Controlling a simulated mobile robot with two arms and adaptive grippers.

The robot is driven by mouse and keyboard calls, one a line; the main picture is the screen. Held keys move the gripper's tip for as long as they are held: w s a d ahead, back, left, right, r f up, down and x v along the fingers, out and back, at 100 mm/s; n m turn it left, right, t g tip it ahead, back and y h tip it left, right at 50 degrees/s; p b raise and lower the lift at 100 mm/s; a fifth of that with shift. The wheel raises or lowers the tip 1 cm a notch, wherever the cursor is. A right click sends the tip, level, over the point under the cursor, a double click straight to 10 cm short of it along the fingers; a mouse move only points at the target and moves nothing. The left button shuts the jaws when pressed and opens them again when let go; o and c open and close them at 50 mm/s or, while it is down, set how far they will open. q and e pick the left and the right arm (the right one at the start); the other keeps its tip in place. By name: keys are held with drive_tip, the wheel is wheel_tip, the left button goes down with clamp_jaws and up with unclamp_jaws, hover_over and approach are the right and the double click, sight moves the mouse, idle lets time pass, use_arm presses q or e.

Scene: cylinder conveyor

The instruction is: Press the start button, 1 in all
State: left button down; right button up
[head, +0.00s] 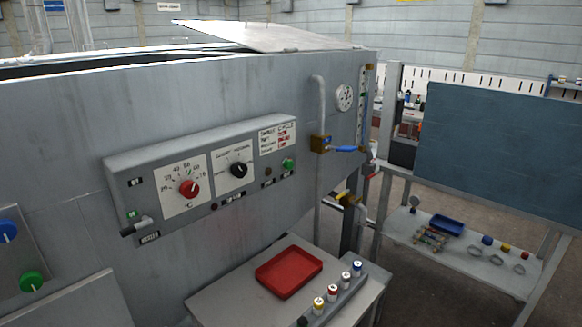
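A grey control panel (118,165) is mounted on the side of a large grey metal tank. On it are a red dial (188,188), a black dial (238,170) and a green button (288,164) at the right end, below a printed label plate. A small green light (131,214) sits at the left end above a lever switch (136,227). The small labels are too blurred to read, so I cannot tell for certain which control is marked start. Neither of my grippers is in view.
A small table (215,300) below the panel holds a red tray (290,272) and a rack of several capped cylinders (338,290). A vertical pipe (318,180) with a blue-handled valve (345,149) stands right of the panel. At right is a shelf (480,262) with small parts.

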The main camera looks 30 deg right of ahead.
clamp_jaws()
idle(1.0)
